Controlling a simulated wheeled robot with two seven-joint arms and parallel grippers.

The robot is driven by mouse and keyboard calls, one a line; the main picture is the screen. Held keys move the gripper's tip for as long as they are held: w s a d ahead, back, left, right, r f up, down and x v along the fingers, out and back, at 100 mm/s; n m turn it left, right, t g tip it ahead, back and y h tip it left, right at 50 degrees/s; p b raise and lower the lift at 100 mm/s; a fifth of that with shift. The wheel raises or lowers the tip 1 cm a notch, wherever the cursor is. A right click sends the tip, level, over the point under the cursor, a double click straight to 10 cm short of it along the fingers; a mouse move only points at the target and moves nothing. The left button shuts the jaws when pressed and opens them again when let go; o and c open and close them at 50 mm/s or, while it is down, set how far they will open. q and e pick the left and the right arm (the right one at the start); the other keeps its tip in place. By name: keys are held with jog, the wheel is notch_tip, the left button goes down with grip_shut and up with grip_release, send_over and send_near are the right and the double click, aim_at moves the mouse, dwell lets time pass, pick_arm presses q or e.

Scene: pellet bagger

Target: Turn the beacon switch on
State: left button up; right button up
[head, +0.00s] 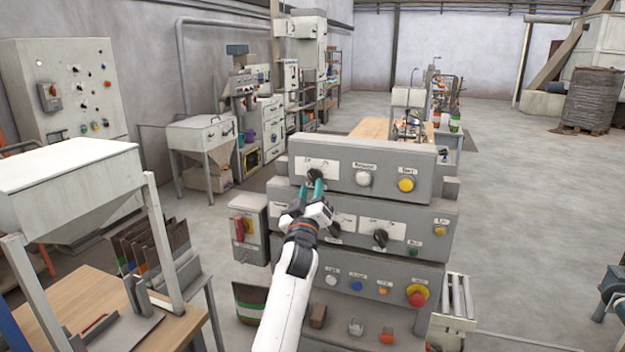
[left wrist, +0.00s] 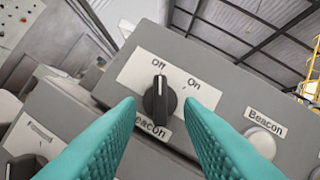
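The beacon switch (head: 315,174) is a black rotary knob on a white plate at the left of the top grey panel box. In the left wrist view the knob (left wrist: 159,101) sits above the label "Beacon", and its white pointer line is toward "Off"; "On" is printed to the right. My left gripper (head: 313,186) has teal fingers and is at the front of this knob. In the left wrist view its fingers (left wrist: 160,112) are apart, one on each side of the knob, with visible gaps. My right gripper is not in view.
The top box also carries a white beacon button (head: 363,178) and a yellow button (head: 406,184). Lower boxes hold more black knobs (head: 380,238), buttons and a red emergency stop (head: 417,295). A grey box with a red switch (head: 241,228) stands left of my arm.

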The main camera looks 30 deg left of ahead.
aim_at(314, 177)
pick_arm(q)
jog(key=shift+x, duration=1.25)
jog(key=shift+c, duration=0.5)
grip_shut()
